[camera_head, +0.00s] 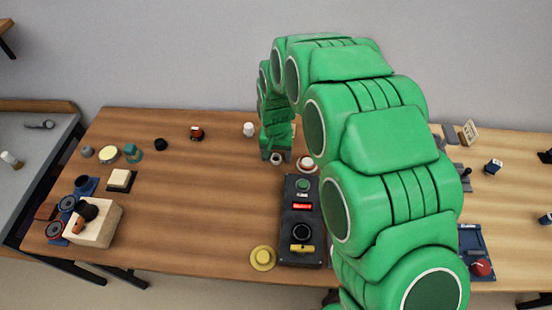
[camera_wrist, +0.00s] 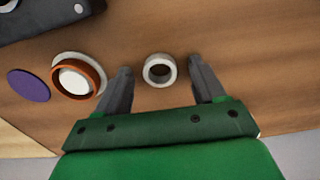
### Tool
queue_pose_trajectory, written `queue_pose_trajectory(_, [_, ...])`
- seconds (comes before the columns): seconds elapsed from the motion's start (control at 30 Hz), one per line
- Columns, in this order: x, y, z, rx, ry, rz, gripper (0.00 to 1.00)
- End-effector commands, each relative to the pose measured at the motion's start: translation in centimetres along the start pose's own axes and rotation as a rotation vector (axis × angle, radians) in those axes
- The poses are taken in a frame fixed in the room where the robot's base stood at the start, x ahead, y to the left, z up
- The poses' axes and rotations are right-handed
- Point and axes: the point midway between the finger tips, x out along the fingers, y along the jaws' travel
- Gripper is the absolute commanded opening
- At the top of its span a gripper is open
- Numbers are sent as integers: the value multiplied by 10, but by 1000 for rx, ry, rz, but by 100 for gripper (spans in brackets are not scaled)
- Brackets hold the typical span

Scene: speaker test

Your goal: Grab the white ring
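The white ring (camera_wrist: 159,70) lies on the wooden table between the two fingers of my gripper (camera_wrist: 162,80) in the wrist view. The fingers are apart, with a visible gap on each side of the ring, so my gripper is open. In the head view the white ring (camera_head: 276,158) shows small, just below the end of my green arm. My gripper (camera_head: 277,150) is above the table there, and its fingertips are hard to make out.
An orange and white round part (camera_wrist: 77,77) lies left of the gripper, close to the left finger, with a purple disc (camera_wrist: 29,85) beyond it. A dark control box (camera_head: 302,220) stands nearby. A white cylinder (camera_head: 249,129) stands left of the gripper. Table left of the box is mostly clear.

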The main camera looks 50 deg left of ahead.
Motion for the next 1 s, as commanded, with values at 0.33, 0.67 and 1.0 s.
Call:
queue_pose_trajectory(0.33, [0,0,0,0,0,0,16])
queue_pose_trajectory(0.67, [-2,0,0,0,1,0,10])
queue_pose_trajectory(1.0, [-37,1,3,-1,3,-1,10])
